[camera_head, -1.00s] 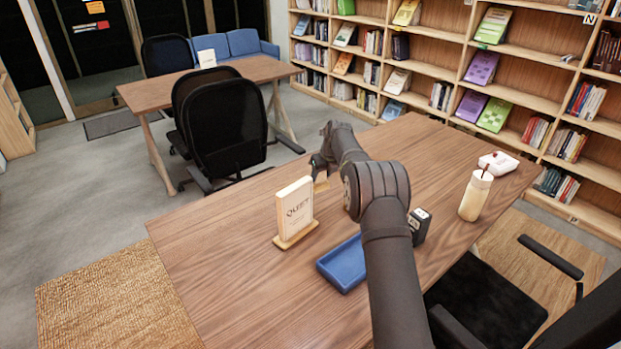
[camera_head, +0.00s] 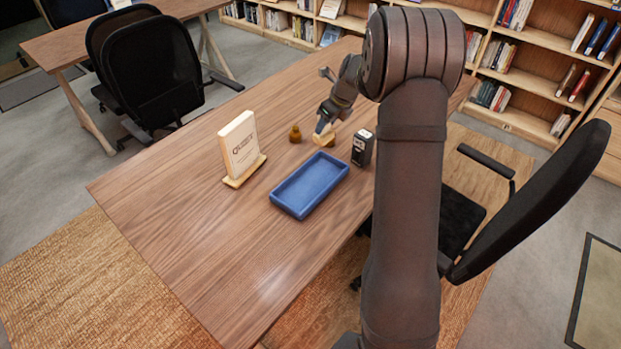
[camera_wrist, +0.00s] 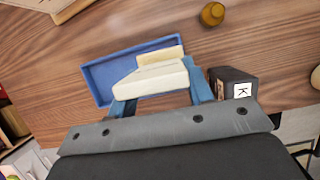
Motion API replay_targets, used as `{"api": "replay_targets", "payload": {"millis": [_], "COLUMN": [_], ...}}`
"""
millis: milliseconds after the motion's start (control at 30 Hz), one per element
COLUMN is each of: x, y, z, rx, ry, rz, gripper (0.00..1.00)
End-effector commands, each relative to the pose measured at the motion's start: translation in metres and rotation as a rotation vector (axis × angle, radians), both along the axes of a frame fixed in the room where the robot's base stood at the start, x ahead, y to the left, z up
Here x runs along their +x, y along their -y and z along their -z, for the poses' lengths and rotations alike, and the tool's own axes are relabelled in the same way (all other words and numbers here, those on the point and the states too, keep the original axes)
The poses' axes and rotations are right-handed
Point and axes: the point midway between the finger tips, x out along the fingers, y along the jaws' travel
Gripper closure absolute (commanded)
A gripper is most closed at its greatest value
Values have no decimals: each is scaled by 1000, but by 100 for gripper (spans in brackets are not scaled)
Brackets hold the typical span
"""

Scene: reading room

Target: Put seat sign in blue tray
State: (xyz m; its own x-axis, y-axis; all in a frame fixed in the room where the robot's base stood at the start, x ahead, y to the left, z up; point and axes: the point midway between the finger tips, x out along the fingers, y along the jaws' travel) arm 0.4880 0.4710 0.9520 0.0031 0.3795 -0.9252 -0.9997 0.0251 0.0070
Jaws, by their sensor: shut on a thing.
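The seat sign, a small cream wedge with a wooden base strip (camera_wrist: 155,80), is pinched between the two fingers of my gripper (camera_wrist: 163,98) in the wrist view. In the head view my gripper (camera_head: 324,128) points down, with the sign (camera_head: 324,140) at its tips, just beyond the tray's far right end. The blue tray (camera_head: 276,198) is shallow and looks empty in the head view. In the wrist view the sign covers part of the blue tray (camera_wrist: 98,80). The exact height of the sign above the table is unclear.
A larger upright cream sign (camera_head: 239,145) on a wooden foot stands left of the tray. A brown knob-shaped object (camera_head: 295,134) stands behind the tray. A black box (camera_head: 362,148) is close to its right. The table's left part (camera_head: 170,210) is clear.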

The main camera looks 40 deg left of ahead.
Motion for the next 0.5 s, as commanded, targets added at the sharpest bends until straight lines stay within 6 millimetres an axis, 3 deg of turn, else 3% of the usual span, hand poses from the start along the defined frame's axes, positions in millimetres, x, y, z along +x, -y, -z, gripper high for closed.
{"api": "replay_targets", "payload": {"millis": [33,200,333,500], "x": [-5,-26,-40,-52], "y": [22,79,110,129], "z": [-2,-1,1,4], "rx": [2,3,4,3], "ry": [0,3,5,7], "rz": [2,-12,-19,-23], "gripper": [90,90,90,90]}}
